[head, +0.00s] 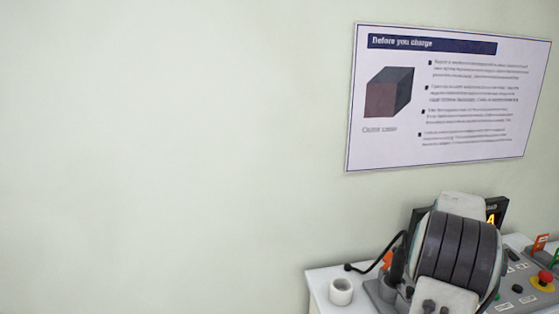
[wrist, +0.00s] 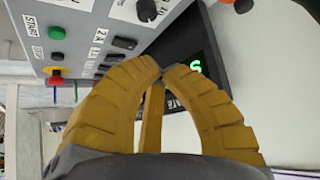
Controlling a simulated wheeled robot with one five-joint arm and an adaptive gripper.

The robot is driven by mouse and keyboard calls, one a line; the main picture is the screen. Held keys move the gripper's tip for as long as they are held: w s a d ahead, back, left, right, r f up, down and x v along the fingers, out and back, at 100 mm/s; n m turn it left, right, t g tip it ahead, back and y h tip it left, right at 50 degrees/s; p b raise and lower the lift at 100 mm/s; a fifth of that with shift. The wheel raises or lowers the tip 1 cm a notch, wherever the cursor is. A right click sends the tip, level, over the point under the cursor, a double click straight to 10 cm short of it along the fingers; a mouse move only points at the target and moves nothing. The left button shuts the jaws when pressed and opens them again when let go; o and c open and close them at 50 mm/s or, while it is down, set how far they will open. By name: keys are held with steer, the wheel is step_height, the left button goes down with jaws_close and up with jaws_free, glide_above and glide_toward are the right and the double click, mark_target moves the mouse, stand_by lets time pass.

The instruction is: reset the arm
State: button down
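In the wrist view the fingertips lie in front of a grey control panel (wrist: 88,22) and a dark display (wrist: 180,75) with a green character. The gap between fingertips and panel cannot be judged.
A white bench (head: 322,279) carries a white ring-shaped piece (head: 341,291) at its left. A red button (head: 543,280) on yellow is at the right. A black cable (head: 383,256) runs near my arm. A poster (head: 447,97) hangs on the wall. The wall side at left is clear.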

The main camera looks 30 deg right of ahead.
steer(key=w+a+r+n+y, duration=0.1)
steer(key=w+a+r+n, duration=0.1)
steer(key=a, duration=0.9)
steer(key=w+a+r+n+t+y+p, duration=0.1)
steer(key=a+n+y, duration=0.1)
steer(key=a, duration=0.9)
steer(key=w+a+r+n+y, duration=0.1)
steer(key=w+a+r+n, duration=0.1)
steer(key=a, duration=0.9)
steer(key=s+a+f+n+y, duration=0.1)
steer(key=s+a+n, duration=0.2)
steer(key=s+a, duration=0.4)
steer(key=s+a+f+n+g+y+p, duration=0.1)
steer(key=s+a+f+n+y, duration=0.1)
steer(key=s+a, duration=0.6)
steer(key=a+n, duration=0.1)
steer(key=a, duration=0.3)
steer(key=shift+s+f+p, duration=0.15)
steer(key=shift+p, duration=0.15)
